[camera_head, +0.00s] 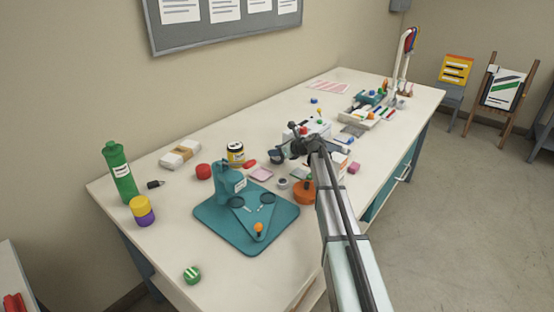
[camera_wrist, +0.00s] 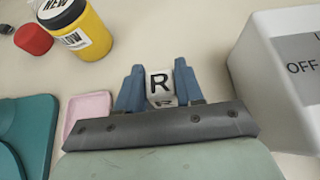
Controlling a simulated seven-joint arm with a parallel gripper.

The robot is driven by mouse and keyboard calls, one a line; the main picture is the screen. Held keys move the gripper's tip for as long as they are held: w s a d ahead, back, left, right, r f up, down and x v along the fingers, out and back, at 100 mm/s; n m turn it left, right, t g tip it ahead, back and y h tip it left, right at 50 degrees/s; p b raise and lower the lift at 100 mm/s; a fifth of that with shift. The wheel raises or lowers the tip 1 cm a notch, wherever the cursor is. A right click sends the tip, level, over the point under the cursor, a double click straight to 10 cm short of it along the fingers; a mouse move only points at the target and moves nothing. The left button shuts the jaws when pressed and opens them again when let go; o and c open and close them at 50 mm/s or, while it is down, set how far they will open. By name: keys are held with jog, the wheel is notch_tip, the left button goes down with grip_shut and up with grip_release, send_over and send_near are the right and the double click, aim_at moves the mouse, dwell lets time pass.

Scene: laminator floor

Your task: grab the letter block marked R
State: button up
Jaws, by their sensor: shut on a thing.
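The letter block marked R (camera_wrist: 159,84) is a small white block with a black R on its face. It shows in the wrist view between the two blue fingers of my gripper (camera_wrist: 160,88), which are shut on it. The block cannot be made out there. Whether the block touches the table is hard to tell.
In the wrist view a white box marked OFF (camera_wrist: 285,70) stands close on the right. A pink tray (camera_wrist: 88,108) lies close on the left, with a yellow jar (camera_wrist: 75,28) and a red cylinder (camera_wrist: 33,39) beyond.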

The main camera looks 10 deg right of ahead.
grip_shut()
jog(key=shift+r, duration=0.1)
